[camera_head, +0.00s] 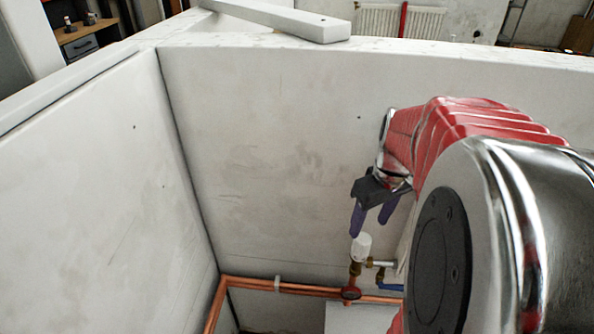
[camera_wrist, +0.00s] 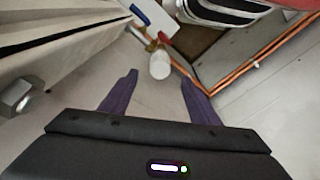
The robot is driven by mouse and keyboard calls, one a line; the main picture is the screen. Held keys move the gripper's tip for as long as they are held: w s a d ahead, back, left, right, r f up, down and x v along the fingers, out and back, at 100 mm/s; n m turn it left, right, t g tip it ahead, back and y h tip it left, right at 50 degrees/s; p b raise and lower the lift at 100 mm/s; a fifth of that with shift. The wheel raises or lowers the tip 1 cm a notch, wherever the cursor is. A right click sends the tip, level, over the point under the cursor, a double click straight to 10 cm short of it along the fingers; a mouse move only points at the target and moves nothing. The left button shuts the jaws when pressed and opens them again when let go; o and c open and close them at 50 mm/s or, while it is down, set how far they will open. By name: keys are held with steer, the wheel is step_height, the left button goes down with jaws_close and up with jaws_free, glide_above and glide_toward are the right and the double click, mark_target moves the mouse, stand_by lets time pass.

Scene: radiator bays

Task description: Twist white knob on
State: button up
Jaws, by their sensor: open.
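The white knob (camera_head: 361,247) stands upright on a brass valve (camera_head: 355,269) above the copper pipes, low by the back wall. In the wrist view the white knob (camera_wrist: 160,65) shows just beyond and between the fingertips. My gripper (camera_head: 372,218) is open, its purple fingers pointing down, above the knob in the head view. My gripper (camera_wrist: 157,78) holds nothing in the wrist view. A gap shows between the fingertips and the knob in the head view; its exact depth I cannot tell.
Copper pipes (camera_head: 285,287) run along the back wall and turn down the left corner. A blue handle (camera_head: 389,287) sits right of the valve. White panels (camera_head: 100,190) close in the left and back. My red arm hides the right side.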

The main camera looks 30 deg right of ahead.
mark_target(363, 238)
steer(key=f, duration=0.5)
steer(key=w+f, duration=0.1)
steer(key=f, duration=0.2)
steer(key=shift+c, duration=0.3)
steer(key=c, duration=1.1)
steer(key=shift+c, duration=0.2)
steer(key=shift+f, duration=0.25)
steer(key=shift+s, duration=0.1)
steer(key=m, duration=0.5)
steer(key=shift+a+m+h, duration=0.1)
steer(key=shift+m+h, duration=0.2)
steer(key=shift+m+g+h, duration=0.3)
steer(key=shift+m+g, duration=0.1)
steer(key=shift+m, duration=2.8)
